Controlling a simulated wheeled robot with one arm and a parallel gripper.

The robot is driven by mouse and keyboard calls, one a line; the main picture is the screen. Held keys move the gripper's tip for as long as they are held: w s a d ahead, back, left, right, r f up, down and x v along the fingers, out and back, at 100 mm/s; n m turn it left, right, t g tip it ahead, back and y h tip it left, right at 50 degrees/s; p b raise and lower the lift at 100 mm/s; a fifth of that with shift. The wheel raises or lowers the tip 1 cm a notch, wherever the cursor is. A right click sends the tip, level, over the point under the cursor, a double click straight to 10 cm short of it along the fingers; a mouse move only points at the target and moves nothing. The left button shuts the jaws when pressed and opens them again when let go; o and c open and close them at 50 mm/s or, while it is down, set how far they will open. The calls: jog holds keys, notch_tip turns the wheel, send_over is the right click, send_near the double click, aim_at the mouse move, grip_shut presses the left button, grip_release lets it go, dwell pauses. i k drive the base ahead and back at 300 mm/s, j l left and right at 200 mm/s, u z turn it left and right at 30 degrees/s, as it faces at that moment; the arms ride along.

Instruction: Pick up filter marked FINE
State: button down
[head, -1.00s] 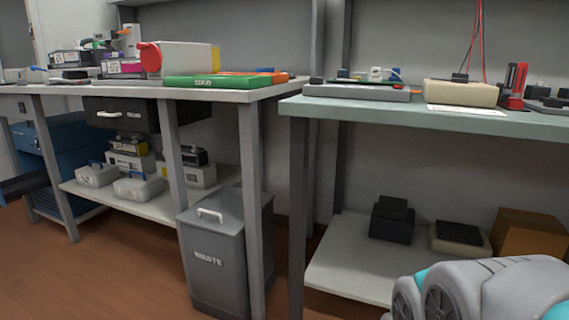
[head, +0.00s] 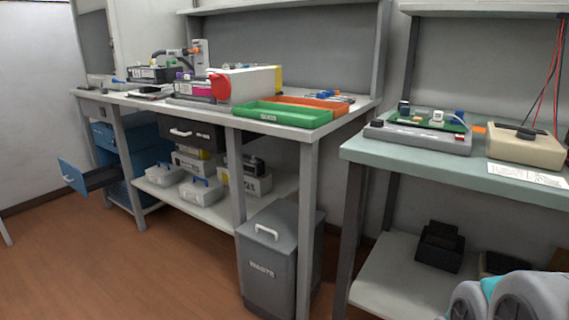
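I cannot make out a filter marked FINE; any such lettering is too small to read from here. Cartridge-like units with coloured parts, one yellow-marked (head: 152,74) and one magenta-marked (head: 194,91), stand on the left workbench (head: 228,109). A white box-shaped unit with a red round end (head: 245,84) stands beside them. My gripper is not in view; only a grey and teal part of my own body shows at the lower right.
A green tray (head: 284,114) and an orange tray (head: 312,103) lie on the left bench. A grey WASTE bin (head: 277,262) stands below. A blue cabinet (head: 135,150) has an open drawer (head: 88,177). A second bench (head: 487,179) is at right. Floor at left is clear.

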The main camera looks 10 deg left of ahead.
aim_at(165, 175)
jog(key=j+u, duration=0.2)
jog(key=j, duration=0.4)
jog(key=j+u, duration=0.15)
jog(key=j, duration=0.45)
jog(key=i+j+u, duration=0.2)
jog(key=j, duration=0.4)
jog(key=j+u, duration=0.15)
jog(key=j, duration=0.45)
jog(key=i+j+u, duration=0.15)
jog(key=u, duration=0.2)
jog(key=i+j+u, duration=0.1)
jog(key=i+u, duration=0.15)
jog(key=u, duration=0.15)
jog(key=i+u, duration=0.2)
jog(key=u, duration=0.15)
jog(key=i, duration=2.2)
jog(key=i+j+z, duration=0.2)
jog(key=i, duration=0.35)
jog(key=i+z, duration=0.15)
jog(key=i, duration=0.4)
jog(key=i+j+z, duration=0.2)
jog(key=i, duration=0.35)
jog(key=j+z, duration=0.1)
jog(key=z, duration=2.25)
